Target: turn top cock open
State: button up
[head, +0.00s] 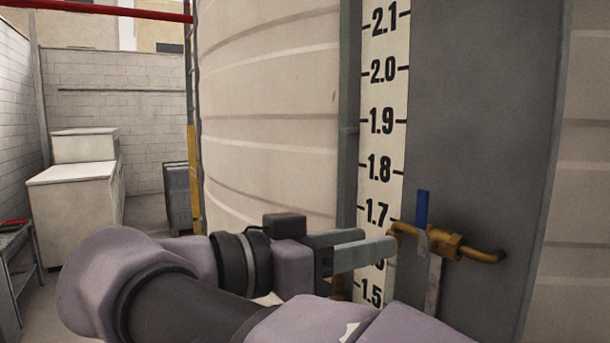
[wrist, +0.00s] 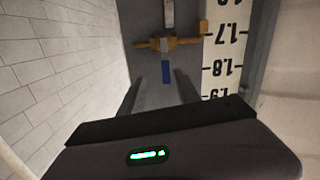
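The top cock (head: 445,243) is a brass valve with bent pipe ends, on the dark grey panel beside the level scale. Its blue lever (head: 423,210) points straight up in the head view. The wrist view is upside down; there the brass cock (wrist: 165,43) lies crosswise and the blue lever (wrist: 166,72) points down the picture. My gripper (head: 381,237) is left of the cock in the head view, its fingers pointing at it. In the wrist view my gripper (wrist: 158,76) is open, with the lever appearing between the fingertips. I cannot tell if they touch it.
A white level scale (head: 383,120) with black numbers runs up beside the panel (head: 480,110). A large beige ribbed tank (head: 270,110) stands behind. White cabinets (head: 75,205) stand at the left, with open floor between.

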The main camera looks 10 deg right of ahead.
notch_tip(320, 180, up, 3)
jog(key=w+a+m, duration=0.1)
jog(key=a, duration=0.1)
send_near(425, 200)
jog(key=d, duration=0.3)
jog(key=shift+m+t+h, duration=0.3)
jog(key=shift+h, duration=0.1)
jog(key=x, duration=0.7)
jog(key=w+f+p+x, duration=0.1)
jog(key=x, duration=0.2)
jog(key=shift+w, duration=0.3)
jog(key=shift+c, duration=0.5)
grip_shut()
